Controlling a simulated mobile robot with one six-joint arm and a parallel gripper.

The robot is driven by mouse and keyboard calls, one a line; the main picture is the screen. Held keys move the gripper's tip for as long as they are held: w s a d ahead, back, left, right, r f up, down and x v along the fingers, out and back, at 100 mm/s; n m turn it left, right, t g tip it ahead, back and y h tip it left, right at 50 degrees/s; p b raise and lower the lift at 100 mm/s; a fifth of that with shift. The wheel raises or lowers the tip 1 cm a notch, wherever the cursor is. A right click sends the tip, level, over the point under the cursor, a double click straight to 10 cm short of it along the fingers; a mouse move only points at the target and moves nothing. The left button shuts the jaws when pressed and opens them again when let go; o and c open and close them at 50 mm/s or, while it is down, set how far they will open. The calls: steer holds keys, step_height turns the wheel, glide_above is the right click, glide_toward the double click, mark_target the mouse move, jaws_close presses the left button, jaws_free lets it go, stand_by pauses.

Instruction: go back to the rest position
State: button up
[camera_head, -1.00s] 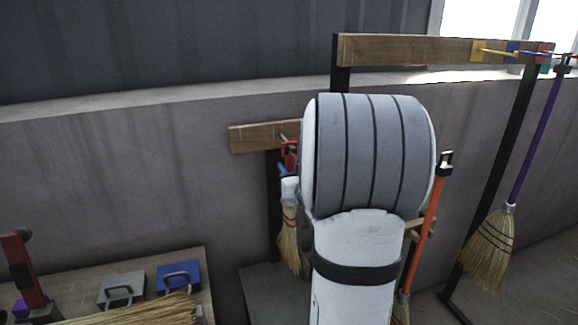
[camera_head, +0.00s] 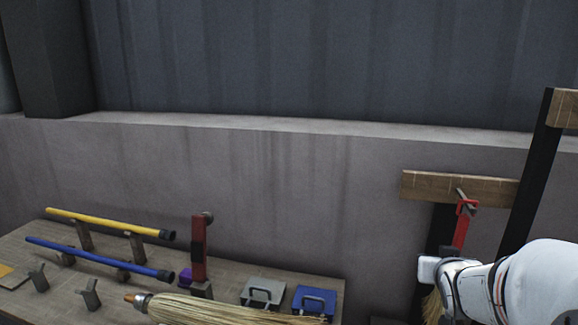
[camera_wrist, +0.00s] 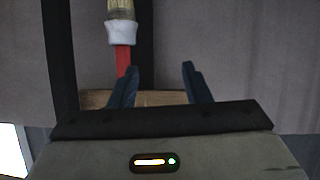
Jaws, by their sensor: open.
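My gripper (camera_wrist: 160,66) is open, its two dark fingers apart with nothing gripped between them in the wrist view. A broom with a red handle (camera_wrist: 123,60), white collar (camera_wrist: 122,32) and straw bristles (camera_wrist: 120,9) shows beyond the fingertips, upside down in that view. In the head view the red-handled broom (camera_head: 461,232) hangs at a wooden rail (camera_head: 425,187) on the right. My white arm covers part of it, and my fingers cannot be made out there.
A wooden bench (camera_head: 318,287) at lower left holds a yellow handle (camera_head: 110,224), a blue handle (camera_head: 100,258), a straw broom head (camera_head: 220,312), a red upright post (camera_head: 199,248), a grey case (camera_head: 262,292) and a blue case (camera_head: 314,300). A taller rack (camera_head: 530,165) stands at right.

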steer(key=s+a+f+n+g+y, duration=0.1)
steer(key=s+a+g, duration=0.3)
steer(key=s+a, duration=0.5)
steer(key=s+a+f+n+g+y, duration=0.2)
steer(key=s+a+f+g+y, duration=0.1)
steer(key=s+a, duration=0.6)
steer(key=s+f+g, duration=0.1)
steer(key=g, duration=0.1)
steer(key=shift+g, duration=0.3)
steer(key=shift+c, duration=0.7)
